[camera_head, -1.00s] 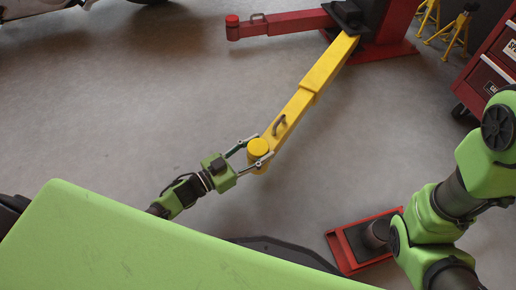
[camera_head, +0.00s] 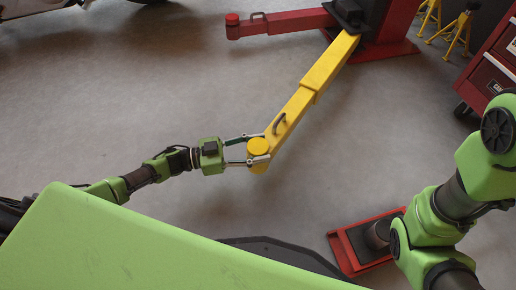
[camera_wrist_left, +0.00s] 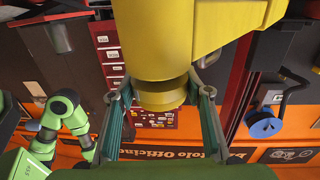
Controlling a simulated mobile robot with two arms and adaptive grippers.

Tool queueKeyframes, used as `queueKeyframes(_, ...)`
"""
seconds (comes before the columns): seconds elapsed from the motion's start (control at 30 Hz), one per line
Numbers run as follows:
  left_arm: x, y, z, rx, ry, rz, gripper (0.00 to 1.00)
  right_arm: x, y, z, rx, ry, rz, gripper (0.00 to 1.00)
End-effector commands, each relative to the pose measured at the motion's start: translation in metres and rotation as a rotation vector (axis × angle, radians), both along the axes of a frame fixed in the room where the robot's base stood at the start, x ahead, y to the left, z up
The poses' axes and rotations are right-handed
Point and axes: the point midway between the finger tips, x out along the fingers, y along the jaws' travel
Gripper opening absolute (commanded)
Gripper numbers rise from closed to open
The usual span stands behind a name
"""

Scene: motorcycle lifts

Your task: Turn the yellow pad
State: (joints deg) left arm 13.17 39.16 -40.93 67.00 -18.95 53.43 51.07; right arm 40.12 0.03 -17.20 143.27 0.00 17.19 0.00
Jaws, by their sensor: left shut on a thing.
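The yellow pad (camera_head: 258,146) is a round disc on the near end of a yellow lift arm (camera_head: 310,88). My left gripper (camera_head: 256,149) reaches in from the left, with one finger on each side of the pad, shut on it. In the left wrist view, the pad (camera_wrist_left: 160,95) sits between the two fingers of the left gripper (camera_wrist_left: 161,97), under the large yellow arm end (camera_wrist_left: 175,40). My right arm shows at the right of the head view, but its gripper is not visible.
A red lift arm (camera_head: 285,22) with a red pad (camera_head: 232,19) runs from the column at the top. Yellow stands (camera_head: 460,30) and a red tool cabinet (camera_head: 492,75) are at the upper right. A red-framed plate (camera_head: 345,252) lies near my right arm. Floor on the left is clear.

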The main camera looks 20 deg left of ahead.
Motion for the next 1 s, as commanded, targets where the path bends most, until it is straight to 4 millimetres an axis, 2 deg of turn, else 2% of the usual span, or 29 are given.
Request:
queueKeyframes(0.1,0.0,-0.002,0.004,-0.006,-0.006,-0.004,0.24,0.0,0.0,0.0,0.0,0.0,0.0,0.4)
queueKeyframes(0.13,0.0,-0.002,0.004,-0.006,-0.006,-0.004,0.53,0.0,0.0,0.001,0.0,0.001,0.0,0.4)
queueKeyframes(0.17,0.0,-0.002,0.004,-0.006,-0.006,-0.003,0.61,0.0,0.0,0.001,0.0,0.001,0.0,0.4)
queueKeyframes(0.2,0.0,-0.002,0.003,-0.006,-0.006,-0.003,0.63,0.0,0.0,0.001,0.0,0.001,0.0,0.4)
queueKeyframes(0.5,0.0,-0.001,0.002,-0.003,-0.004,-0.001,0.63,0.002,0.0,0.0,0.002,0.006,0.0,0.4)
queueKeyframes(0.63,-0.005,0.008,0.0,0.0,-0.001,0.0,0.63,0.002,0.0,0.0,0.002,0.005,0.0,0.4)
queueKeyframes(1.0,-0.04,0.073,0.001,0.0,-0.001,0.0,0.63,0.001,0.0,0.0,0.001,0.001,0.0,0.4)
